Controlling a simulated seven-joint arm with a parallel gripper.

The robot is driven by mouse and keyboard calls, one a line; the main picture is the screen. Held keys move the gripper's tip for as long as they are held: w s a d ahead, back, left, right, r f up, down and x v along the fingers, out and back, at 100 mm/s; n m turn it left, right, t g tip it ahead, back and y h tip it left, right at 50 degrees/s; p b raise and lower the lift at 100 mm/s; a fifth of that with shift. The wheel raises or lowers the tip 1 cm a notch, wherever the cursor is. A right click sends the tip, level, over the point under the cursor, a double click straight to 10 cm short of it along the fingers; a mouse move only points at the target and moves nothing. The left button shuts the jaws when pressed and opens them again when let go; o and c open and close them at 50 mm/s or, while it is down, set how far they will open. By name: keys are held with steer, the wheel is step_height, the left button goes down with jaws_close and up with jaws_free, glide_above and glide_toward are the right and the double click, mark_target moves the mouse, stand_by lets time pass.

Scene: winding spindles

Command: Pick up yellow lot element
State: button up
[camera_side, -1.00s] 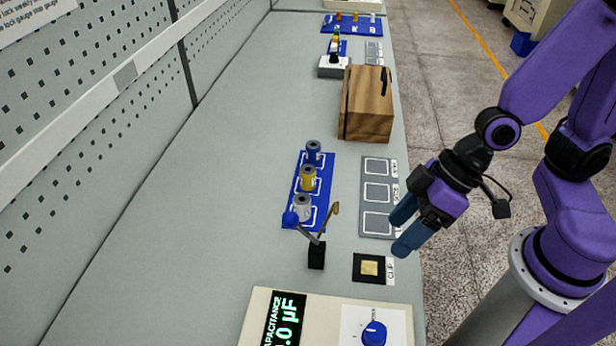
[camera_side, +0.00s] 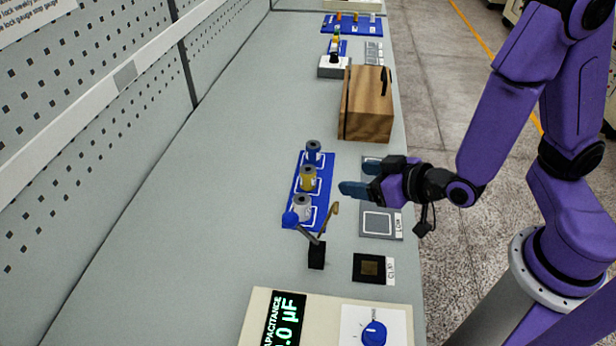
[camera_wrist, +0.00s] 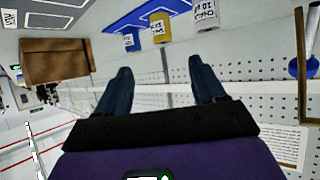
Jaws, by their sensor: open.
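The yellow spool (camera_side: 308,178) stands upright in the middle of a blue tray (camera_side: 325,166), between a blue spool (camera_side: 313,152) behind it and a grey-white spool (camera_side: 302,207) in front. My gripper (camera_side: 352,190) is open and empty, to the right of the yellow spool and apart from it, over the grey plate. In the wrist view the yellow spool (camera_wrist: 160,28) is at the top, beyond the open fingers (camera_wrist: 160,75), with the blue spool (camera_wrist: 132,40) to its left and the grey-white spool (camera_wrist: 206,14) to its right.
A grey plate with outlined squares (camera_side: 377,222) lies below my gripper. A blue-knobbed lever stand (camera_side: 316,254) is in front of the tray. A brown box (camera_side: 366,105) stands behind. A capacitance meter (camera_side: 325,320) is nearest. The bench left of the tray is clear.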

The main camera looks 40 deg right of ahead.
mark_target(314, 174)
steer(key=x, duration=0.9)
steer(key=shift+w+a+f, duration=0.1)
steer(key=shift+w+f, duration=0.1)
steer(key=shift+w, duration=0.15)
steer(key=shift+x, duration=3.05)
steer(key=shift+a+r, duration=0.1)
steer(key=shift+r, duration=0.1)
steer(key=c, duration=1.1)
